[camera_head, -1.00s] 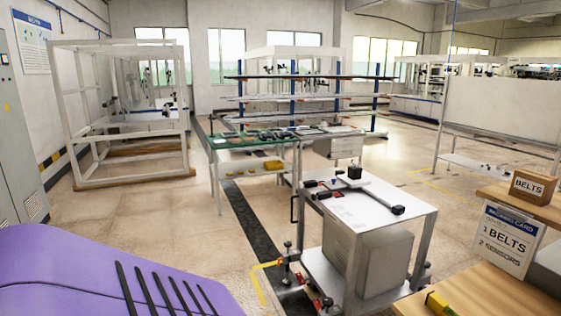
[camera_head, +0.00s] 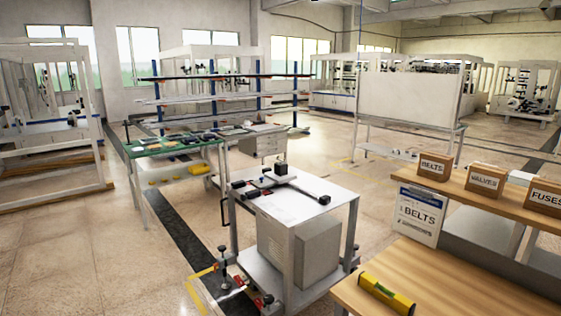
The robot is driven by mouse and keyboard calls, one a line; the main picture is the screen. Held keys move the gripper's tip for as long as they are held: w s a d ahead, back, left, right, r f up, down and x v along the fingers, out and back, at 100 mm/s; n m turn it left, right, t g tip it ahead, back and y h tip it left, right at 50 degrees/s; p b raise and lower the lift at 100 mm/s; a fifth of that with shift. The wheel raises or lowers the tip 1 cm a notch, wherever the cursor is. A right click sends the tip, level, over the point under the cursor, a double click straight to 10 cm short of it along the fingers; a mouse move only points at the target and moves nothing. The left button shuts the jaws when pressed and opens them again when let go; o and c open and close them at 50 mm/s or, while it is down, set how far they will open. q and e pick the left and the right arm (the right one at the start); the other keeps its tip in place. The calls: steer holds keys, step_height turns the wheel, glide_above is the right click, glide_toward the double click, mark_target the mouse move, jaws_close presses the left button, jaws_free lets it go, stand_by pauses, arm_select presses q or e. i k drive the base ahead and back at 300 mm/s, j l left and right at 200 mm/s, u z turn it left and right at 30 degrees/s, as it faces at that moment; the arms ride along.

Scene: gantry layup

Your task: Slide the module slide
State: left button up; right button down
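What looks like the module slide (camera_head: 306,188) lies on the white top of a small wheeled cart (camera_head: 290,208) in the middle of the head view. It has a dark bar with a black end block toward the right, a pale flat plate in the middle and a black block standing up at the back. Smaller black parts lie at its left end. I cannot tell at this size which part slides. Neither of my grippers is in view, and nothing is seen touching the slide.
A wooden bench (camera_head: 437,268) at the right holds a yellow level (camera_head: 386,293), a BELTS card (camera_head: 418,213) and boxes marked BELTS (camera_head: 433,166), VALVES (camera_head: 484,180) and FUSES (camera_head: 543,197). A green-topped table (camera_head: 172,146) stands behind the cart.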

mark_target(280, 174)
steer(key=i+j+u, duration=0.3)
steer(key=i, duration=0.15)
steer(key=i+j+u, duration=0.1)
steer(key=i+u, duration=0.15)
steer(key=i, duration=0.2)
steer(key=i+j+u, duration=0.1)
steer(key=i, duration=0.7)
steer(key=i+j+u, duration=0.1)
steer(key=i, duration=0.7)
steer(key=i+j+z, duration=0.1)
steer(key=i+z, duration=0.3)
steer(key=i+j+z, duration=0.2)
steer(key=z, duration=0.2)
steer(key=i+j+z, duration=0.55)
steer(key=z, duration=0.25)
steer(key=i+j+z, duration=0.1)
steer(key=j+z, duration=0.25)
steer(key=i+j+z, duration=0.1)
steer(key=z, duration=0.3)
